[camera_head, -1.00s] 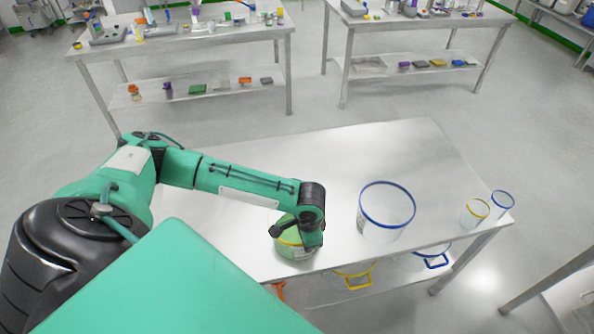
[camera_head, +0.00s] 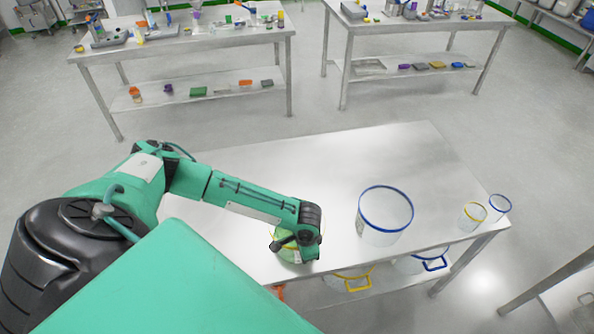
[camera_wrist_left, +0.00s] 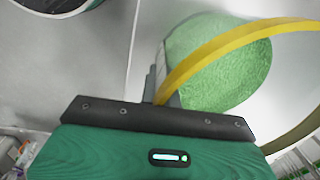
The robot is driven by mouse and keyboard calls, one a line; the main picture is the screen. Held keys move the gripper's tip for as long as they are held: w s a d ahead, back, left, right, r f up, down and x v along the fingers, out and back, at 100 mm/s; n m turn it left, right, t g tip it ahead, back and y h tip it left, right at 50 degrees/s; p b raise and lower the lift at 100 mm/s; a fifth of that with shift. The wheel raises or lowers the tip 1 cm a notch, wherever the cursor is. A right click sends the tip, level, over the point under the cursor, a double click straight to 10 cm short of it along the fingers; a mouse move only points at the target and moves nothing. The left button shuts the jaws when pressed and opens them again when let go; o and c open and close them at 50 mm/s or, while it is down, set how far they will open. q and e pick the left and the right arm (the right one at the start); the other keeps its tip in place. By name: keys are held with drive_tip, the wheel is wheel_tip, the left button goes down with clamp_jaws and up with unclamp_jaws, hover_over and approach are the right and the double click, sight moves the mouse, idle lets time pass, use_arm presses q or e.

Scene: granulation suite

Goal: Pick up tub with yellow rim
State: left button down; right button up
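The tub with a yellow rim (camera_head: 304,256) stands near the front edge of the steel table, with green material inside. My left gripper (camera_head: 283,244) is at its rim in the head view and covers part of it. In the left wrist view the yellow rim (camera_wrist_left: 215,42) curves close in front of the gripper's dark bar (camera_wrist_left: 155,118), with the green contents beyond. The fingertips are mostly hidden, so I cannot tell whether they are closed on the rim. My right gripper is in neither view.
A larger blue-rimmed tub (camera_head: 386,215) stands to the right. A small yellow-rimmed cup (camera_head: 472,216) and a blue-rimmed cup (camera_head: 498,207) stand at the right end. Handled containers, one yellow (camera_head: 350,281), sit on the shelf below. The back of the table (camera_head: 330,160) is clear.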

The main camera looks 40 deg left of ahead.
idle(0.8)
use_arm(q)
drive_tip(key=shift+w+r, duration=0.1)
drive_tip(key=shift+r, duration=0.05)
idle(0.7)
drive_tip(key=shift+r, duration=0.65)
wheel_tip(320, 180, up, 19)
drive_tip(key=b, duration=0.3)
drive_tip(key=shift+f, duration=0.2)
drive_tip(key=shift+d, duration=0.1)
